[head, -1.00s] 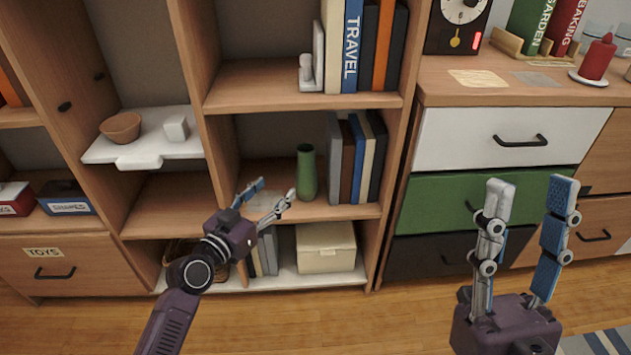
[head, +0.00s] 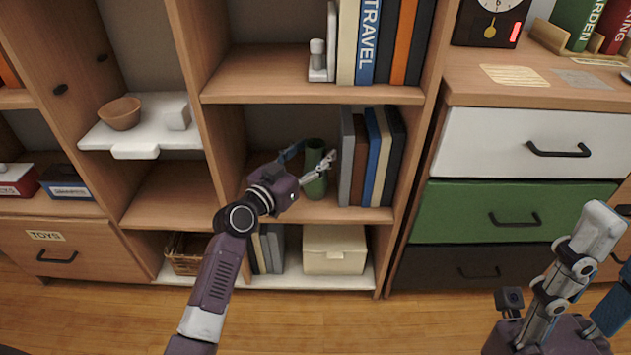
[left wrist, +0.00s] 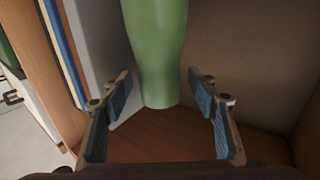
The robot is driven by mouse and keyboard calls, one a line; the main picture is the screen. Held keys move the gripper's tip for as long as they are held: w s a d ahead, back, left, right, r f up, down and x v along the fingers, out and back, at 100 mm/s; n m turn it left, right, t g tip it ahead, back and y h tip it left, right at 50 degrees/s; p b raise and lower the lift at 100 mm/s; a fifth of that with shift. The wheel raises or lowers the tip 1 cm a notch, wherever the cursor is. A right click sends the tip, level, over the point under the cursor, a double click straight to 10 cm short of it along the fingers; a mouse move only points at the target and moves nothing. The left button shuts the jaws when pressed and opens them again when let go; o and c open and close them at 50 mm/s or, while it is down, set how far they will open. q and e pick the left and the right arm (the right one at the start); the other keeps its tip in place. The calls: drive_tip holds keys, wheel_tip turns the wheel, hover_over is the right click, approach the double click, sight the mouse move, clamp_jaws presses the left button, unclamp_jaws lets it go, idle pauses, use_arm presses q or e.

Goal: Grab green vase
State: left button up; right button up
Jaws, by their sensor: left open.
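The green vase (head: 316,189) stands upright on the middle shelf of the bookcase, left of a row of books. My left gripper (head: 307,160) is open at the vase, its finger hiding part of it in the head view. In the left wrist view the vase (left wrist: 158,50) stands ahead, centred between the two open fingers (left wrist: 158,88), with visible gaps on both sides. Its top is cut off there. My right gripper (head: 606,262) is open and empty at the lower right, partly out of the picture.
Books (head: 372,160) stand close right of the vase. The shelf above (head: 270,78) and the upright divider (head: 205,120) bound the compartment. A cream box (head: 334,250) and a basket (head: 186,253) sit below. Drawers (head: 520,210) stand at the right.

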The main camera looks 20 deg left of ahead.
use_arm(q)
drive_tip(key=shift+w+d, duration=0.15)
drive_tip(key=shift+w, duration=0.25)
clamp_jaws()
drive_tip(key=shift+r, duration=0.15)
